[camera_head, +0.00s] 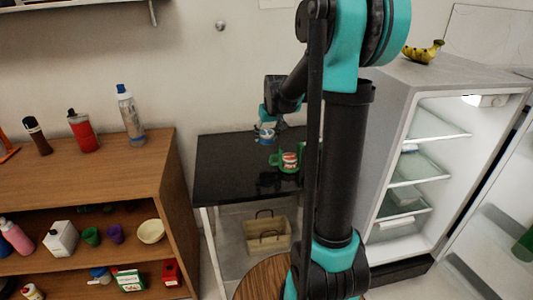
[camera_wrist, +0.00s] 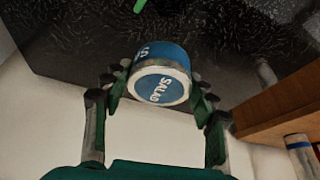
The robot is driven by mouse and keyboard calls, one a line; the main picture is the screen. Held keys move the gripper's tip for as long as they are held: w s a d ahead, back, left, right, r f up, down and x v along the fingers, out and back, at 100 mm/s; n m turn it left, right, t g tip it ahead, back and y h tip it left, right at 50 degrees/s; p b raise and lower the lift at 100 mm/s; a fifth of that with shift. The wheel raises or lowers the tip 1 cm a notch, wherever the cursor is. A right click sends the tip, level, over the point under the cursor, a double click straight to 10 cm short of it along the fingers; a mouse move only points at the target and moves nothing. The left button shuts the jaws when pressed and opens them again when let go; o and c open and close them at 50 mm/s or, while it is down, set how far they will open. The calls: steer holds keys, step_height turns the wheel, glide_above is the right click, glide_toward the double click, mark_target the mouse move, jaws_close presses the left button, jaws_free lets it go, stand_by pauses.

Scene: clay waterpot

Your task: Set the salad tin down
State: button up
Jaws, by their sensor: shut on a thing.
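I cannot tell whether the tin touches the tabletop. The dark speckled tabletop also shows in the wrist view (camera_wrist: 60,45).
A green item (camera_head: 275,160) with a red and white tin stands on the table, close in front of my gripper. The left part of the tabletop is clear. A wooden shelf (camera_head: 150,160) with bottles stands left, an open fridge (camera_head: 395,150) right. A basket (camera_head: 268,240) is below.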

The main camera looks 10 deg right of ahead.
mark_target(265, 158)
steer(key=shift+f, duration=4.4)
steer(key=o, duration=0.8)
steer(key=shift+f, duration=0.1)
steer(key=o, duration=0.5)
